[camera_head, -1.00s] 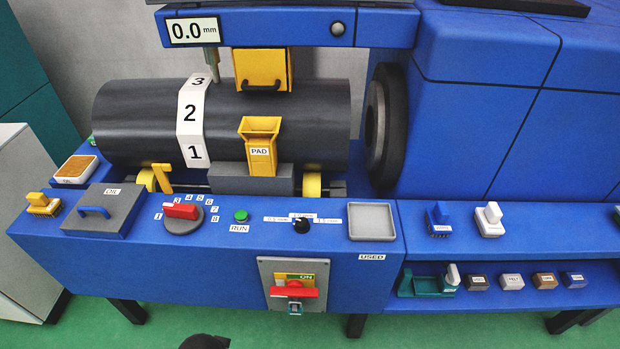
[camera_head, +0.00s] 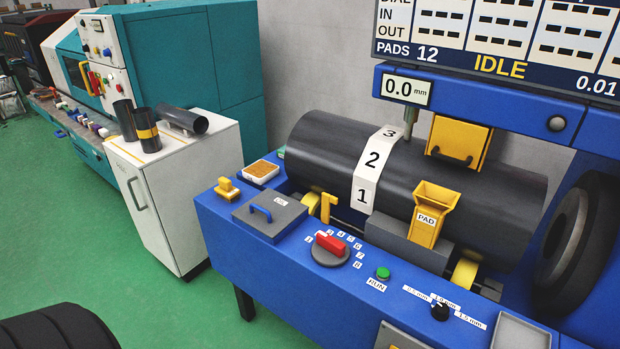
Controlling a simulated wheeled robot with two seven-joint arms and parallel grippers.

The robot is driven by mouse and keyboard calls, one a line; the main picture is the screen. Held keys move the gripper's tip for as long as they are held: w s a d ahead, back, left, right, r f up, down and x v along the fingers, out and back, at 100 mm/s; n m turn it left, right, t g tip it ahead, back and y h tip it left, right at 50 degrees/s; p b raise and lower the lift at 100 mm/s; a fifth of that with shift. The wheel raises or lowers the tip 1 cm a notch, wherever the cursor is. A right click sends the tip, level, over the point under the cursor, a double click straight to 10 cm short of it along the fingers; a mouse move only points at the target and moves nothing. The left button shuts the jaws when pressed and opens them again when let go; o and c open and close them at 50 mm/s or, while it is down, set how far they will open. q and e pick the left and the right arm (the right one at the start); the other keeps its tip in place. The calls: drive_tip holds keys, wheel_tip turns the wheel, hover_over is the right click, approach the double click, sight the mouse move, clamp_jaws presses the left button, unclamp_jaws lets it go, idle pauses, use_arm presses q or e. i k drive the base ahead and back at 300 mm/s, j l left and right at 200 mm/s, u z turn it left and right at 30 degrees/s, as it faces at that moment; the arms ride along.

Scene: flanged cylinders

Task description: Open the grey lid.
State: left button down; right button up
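The grey lid (camera_head: 283,219) lies flat and closed on the left end of the blue machine bench (camera_head: 300,290). It carries a blue bar handle (camera_head: 261,212) on its left part and a small white label, hard to read here. What is under the lid is hidden. Neither of my grippers shows in the head view. A dark rounded shape at the bottom left corner may be part of me.
A yellow-handled block (camera_head: 227,188) and a white tray with brown filling (camera_head: 262,170) sit beside the lid. A red selector knob (camera_head: 331,243) and green button (camera_head: 383,273) are to its right. A large dark roller (camera_head: 330,150) lies behind. A white cabinet (camera_head: 180,190) with dark tubes stands left.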

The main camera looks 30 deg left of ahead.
sight(270, 205)
drive_tip(key=u, duration=1.25)
